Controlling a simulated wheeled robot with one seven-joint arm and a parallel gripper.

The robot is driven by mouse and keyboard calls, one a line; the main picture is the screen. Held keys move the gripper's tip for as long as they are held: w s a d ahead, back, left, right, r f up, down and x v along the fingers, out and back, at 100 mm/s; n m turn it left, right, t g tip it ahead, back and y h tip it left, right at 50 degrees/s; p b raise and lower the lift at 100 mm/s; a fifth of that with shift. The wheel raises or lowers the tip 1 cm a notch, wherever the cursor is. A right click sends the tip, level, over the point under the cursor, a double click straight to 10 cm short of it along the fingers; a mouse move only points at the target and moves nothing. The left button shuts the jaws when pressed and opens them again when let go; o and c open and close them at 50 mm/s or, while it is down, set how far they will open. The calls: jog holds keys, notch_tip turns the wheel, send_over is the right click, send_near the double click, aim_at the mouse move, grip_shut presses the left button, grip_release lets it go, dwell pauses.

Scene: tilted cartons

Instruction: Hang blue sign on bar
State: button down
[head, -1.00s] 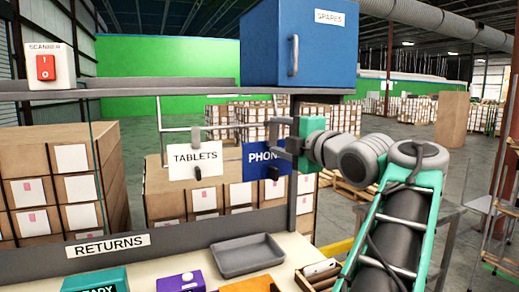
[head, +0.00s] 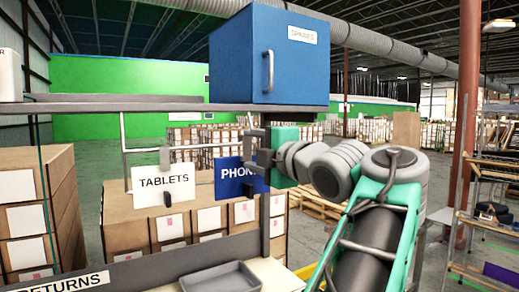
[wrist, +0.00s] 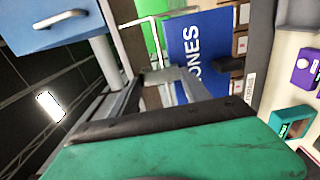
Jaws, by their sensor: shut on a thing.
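The blue sign (head: 233,176), with white letters reading PHON in the head view, hangs below the shelf, right of the white TABLETS sign (head: 163,187). My gripper (head: 257,160) is at the blue sign's right upper edge and is shut on it; its fingers hide part of the lettering. In the wrist view the blue sign (wrist: 208,75) shows ONES, with a black knob-like piece on its face. A thin grey bar (head: 190,148) runs level under the shelf, near the tops of both signs. I cannot tell whether the blue sign touches the bar.
A blue SPARES cabinet (head: 237,60) sits on the grey shelf (head: 150,108) just above my gripper. A grey post (head: 265,225) stands beside and below the gripper. An empty grey tray (head: 222,277) lies on the bench below. Cartons (head: 120,215) stand behind.

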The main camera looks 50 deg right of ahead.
jog(key=f+p+x, duration=0.2)
jog(key=x, duration=0.8)
jog(key=shift+w+d+p, duration=0.25)
jog(key=shift+w+p, duration=0.05)
jog(key=shift+p, duration=0.05)
jog(key=shift+r, duration=0.1)
jog(key=shift+c, duration=2.2)
grip_release()
jog(key=shift+w, duration=0.15)
